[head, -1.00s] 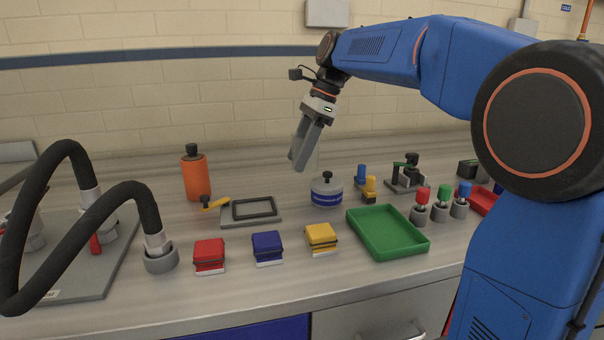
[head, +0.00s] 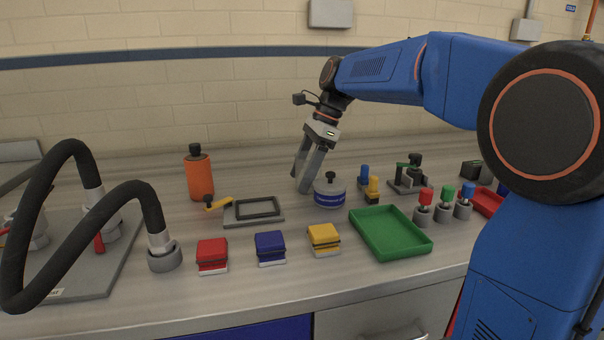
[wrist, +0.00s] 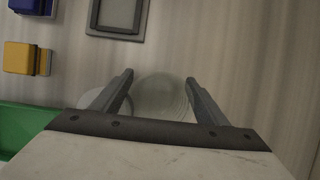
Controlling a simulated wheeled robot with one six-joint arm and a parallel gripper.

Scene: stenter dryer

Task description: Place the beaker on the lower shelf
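The beaker (wrist: 160,97) is clear and round, and it shows faintly in the wrist view between the two fingers. In the head view I cannot make it out clearly behind the fingers. My gripper (wrist: 160,78) is open, with one finger on each side of the beaker. I see no clear contact with it. No lower shelf is in view.
An orange bottle (head: 199,177) and a grey frame plate (head: 240,221) are to the left. Red, blue and yellow blocks stand along the front. A green tray (head: 390,247), small yellow and blue pieces and colored knobs are to the right. Black hoses arch at far left.

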